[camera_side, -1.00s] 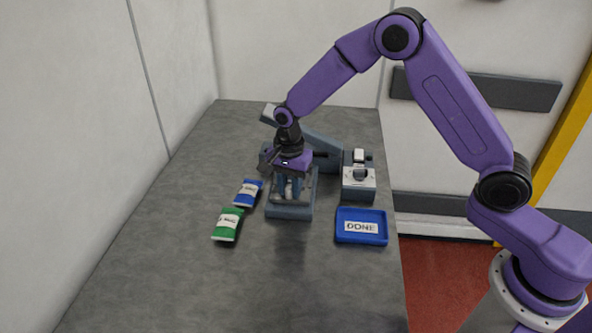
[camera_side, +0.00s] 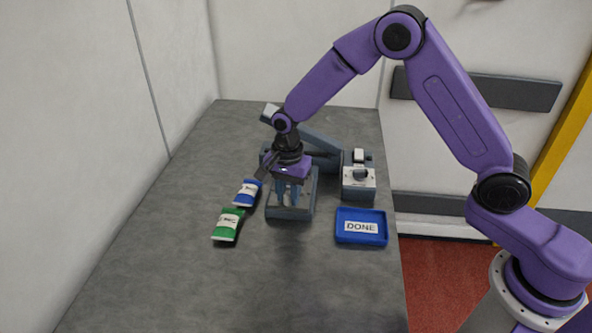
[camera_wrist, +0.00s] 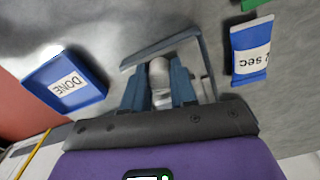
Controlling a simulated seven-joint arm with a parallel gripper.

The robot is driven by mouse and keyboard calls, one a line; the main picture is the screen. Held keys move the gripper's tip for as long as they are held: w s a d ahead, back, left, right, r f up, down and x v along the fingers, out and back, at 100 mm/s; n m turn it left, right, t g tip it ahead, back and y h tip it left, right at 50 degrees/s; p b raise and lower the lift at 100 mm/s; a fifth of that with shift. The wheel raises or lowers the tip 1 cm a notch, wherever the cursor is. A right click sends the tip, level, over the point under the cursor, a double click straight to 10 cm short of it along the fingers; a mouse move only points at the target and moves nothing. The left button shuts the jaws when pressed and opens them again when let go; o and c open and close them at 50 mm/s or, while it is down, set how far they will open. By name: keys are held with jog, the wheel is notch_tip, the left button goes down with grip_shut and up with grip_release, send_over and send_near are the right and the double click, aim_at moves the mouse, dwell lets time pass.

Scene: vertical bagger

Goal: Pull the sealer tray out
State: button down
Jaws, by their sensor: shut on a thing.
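The grey sealer tray (camera_side: 312,196) sticks out from the front of the grey sealer (camera_side: 318,148) on the table. My gripper (camera_side: 288,198) points down over the tray's inside. In the wrist view my gripper (camera_wrist: 160,88) has its two blue fingers shut on a pale, rounded handle (camera_wrist: 160,72) between them. The tray's frame (camera_wrist: 163,45) shows around the fingers in that view. My wrist and gripper hide part of the tray and the sealer behind it in the side view.
A blue packet (camera_side: 247,193) and a green packet (camera_side: 228,225) lie left of the tray. A blue DONE tray (camera_side: 361,239) lies to the right. A grey box with a knob (camera_side: 358,178) stands behind it. The table's front is clear.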

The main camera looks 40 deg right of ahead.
jog(key=c, duration=0.7)
grip_release()
jog(key=shift+c, duration=0.2)
jog(key=shift+r, duration=2.55)
notch_tip(320, 180, up, 17)
jog(key=shift+r, duration=0.2)
